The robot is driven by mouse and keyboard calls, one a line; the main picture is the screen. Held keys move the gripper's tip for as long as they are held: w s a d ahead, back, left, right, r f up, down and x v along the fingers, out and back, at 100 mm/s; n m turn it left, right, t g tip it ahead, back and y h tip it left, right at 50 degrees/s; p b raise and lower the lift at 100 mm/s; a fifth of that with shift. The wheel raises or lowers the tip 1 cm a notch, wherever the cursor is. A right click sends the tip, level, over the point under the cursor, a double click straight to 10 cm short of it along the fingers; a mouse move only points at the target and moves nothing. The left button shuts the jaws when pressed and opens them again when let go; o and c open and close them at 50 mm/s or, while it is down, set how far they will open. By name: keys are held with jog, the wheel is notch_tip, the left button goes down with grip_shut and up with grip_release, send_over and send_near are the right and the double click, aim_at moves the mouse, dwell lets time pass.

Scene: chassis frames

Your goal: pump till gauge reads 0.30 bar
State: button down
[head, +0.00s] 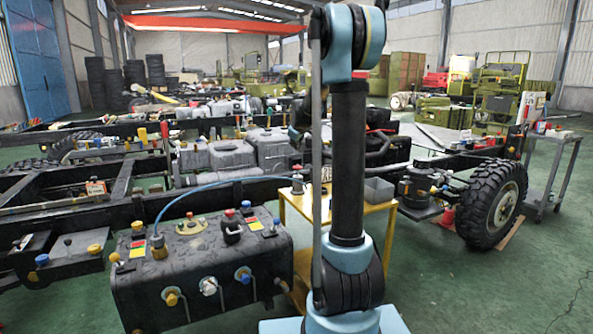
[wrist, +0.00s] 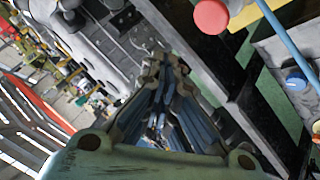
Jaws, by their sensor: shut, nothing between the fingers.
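A thin blue hose (head: 215,183) arches from a fitting (head: 158,246) on top of the dark tank (head: 205,258) to a small metal device (head: 297,184) on the yellow cart (head: 381,208). The device may be the pump or gauge; it is too small to tell, and I can read no dial. My gripper (wrist: 165,62) is shut and empty in the wrist view, its ridged fingers together. In the head view my arm hides most of it. A blue hose (wrist: 284,38) also shows at the upper right of the wrist view, apart from the fingers.
A grey bin (head: 379,190) sits on the cart. A red knob (wrist: 211,15) and a blue cap (wrist: 296,80) lie to the right of my fingers. Long black chassis rails fill the left and middle. A large wheel (head: 493,205) stands right. Green floor is clear at the lower right.

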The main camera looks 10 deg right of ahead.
aim_at(296, 166)
jog(key=shift+f, duration=3.15)
jog(key=shift+f, duration=1.55)
dwell(0.5)
jog(key=shift+r, duration=1.6)
jog(key=shift+r, duration=2.55)
